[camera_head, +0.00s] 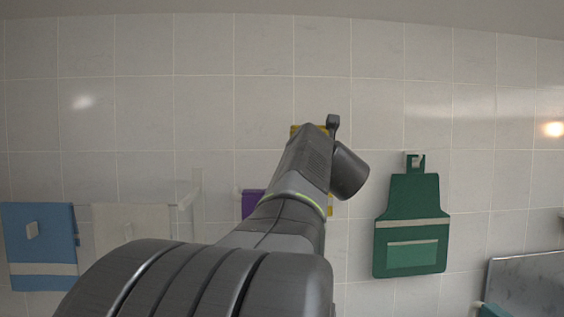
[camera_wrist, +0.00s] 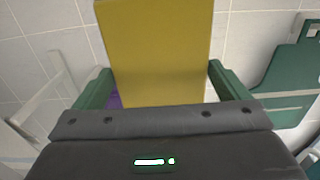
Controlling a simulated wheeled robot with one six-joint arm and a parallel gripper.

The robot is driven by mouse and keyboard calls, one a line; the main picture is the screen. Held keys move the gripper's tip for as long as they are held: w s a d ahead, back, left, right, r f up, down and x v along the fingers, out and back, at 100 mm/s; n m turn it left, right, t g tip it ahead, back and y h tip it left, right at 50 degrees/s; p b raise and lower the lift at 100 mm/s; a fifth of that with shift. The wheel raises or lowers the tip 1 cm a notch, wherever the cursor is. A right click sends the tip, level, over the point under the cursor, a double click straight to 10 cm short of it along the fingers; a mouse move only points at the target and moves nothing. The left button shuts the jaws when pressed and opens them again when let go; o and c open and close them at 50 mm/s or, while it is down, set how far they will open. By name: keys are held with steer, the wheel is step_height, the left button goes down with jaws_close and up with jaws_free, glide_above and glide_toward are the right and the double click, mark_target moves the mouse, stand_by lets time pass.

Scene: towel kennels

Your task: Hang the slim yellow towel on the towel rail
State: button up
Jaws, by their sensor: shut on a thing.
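The slim yellow towel (camera_wrist: 155,50) is held between the green fingers of my gripper (camera_wrist: 160,76) in the wrist view. The gripper is shut on it. In the head view my arm covers most of the towel; only yellow slivers (camera_head: 295,131) show beside the arm, in front of the tiled wall. A pale rail or bracket (camera_head: 187,198) stands out from the wall left of my arm, and pale bars (camera_wrist: 45,95) show at left in the wrist view. I cannot tell whether these are the towel rail. Contact between towel and any rail is hidden.
A purple cloth (camera_head: 252,204) hangs behind my arm, partly hidden. A green apron (camera_head: 410,205) hangs on a hook to the right. A blue towel (camera_head: 35,250) and a pale towel (camera_head: 125,222) hang at left. A grey panel (camera_head: 525,285) is at lower right. The upper wall is clear.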

steer(key=shift+w+p, duration=0.5)
steer(key=shift+w, duration=4.95)
step_height(320, 180, down, 18)
steer(key=b, duration=1.3)
steer(key=o, duration=0.7)
steer(key=s+b, duration=0.2)
steer(key=s, duration=1.1)
steer(key=shift+s, duration=0.4)
